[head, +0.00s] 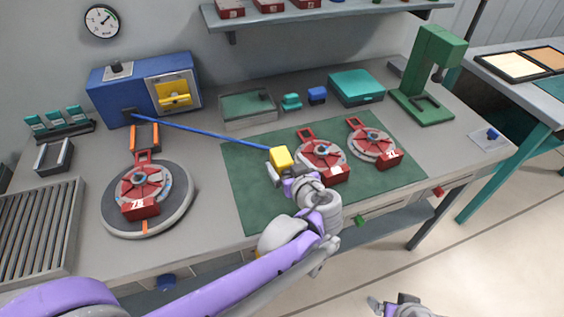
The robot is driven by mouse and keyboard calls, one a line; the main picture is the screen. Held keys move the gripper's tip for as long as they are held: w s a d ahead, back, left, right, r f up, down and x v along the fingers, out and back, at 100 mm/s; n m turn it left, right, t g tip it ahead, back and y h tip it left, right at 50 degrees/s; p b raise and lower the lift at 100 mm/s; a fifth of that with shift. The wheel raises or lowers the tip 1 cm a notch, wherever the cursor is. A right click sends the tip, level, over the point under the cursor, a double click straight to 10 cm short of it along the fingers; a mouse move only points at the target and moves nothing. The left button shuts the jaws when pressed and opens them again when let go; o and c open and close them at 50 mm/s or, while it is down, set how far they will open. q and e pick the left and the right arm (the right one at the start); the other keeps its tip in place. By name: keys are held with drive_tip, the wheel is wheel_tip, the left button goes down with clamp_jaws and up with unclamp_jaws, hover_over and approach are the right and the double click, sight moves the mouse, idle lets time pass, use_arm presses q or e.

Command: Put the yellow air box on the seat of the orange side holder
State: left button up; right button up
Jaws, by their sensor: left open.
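The yellow air box (281,157) is at the right end of a blue hose (205,132), over the green mat's upper middle. My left gripper (283,174) is open right at the box's near side, with its fingers close to the box's lower part. Whether they touch it I cannot tell. The orange side holder (145,136) stands at the left, in front of the blue machine and behind the round turntable. I see nothing yellow on it. My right gripper (393,305) shows only partly at the bottom edge, away from the table; its jaw opening is unclear.
The blue machine (112,93) with a yellow handle stands back left. Red round fixtures (323,158) lie on the green mat (246,190), and another is on the turntable (178,213). A grey holder (54,156) stands far left. A green press (430,75) stands back right.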

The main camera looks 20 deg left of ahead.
sight(283, 159)
use_arm(q)
drive_tip(key=x, duration=0.4)
drive_tip(key=shift+w+a+f, duration=0.1)
drive_tip(key=shift+w+f, duration=0.05)
drive_tip(key=shift+w, duration=0.2)
clamp_jaws()
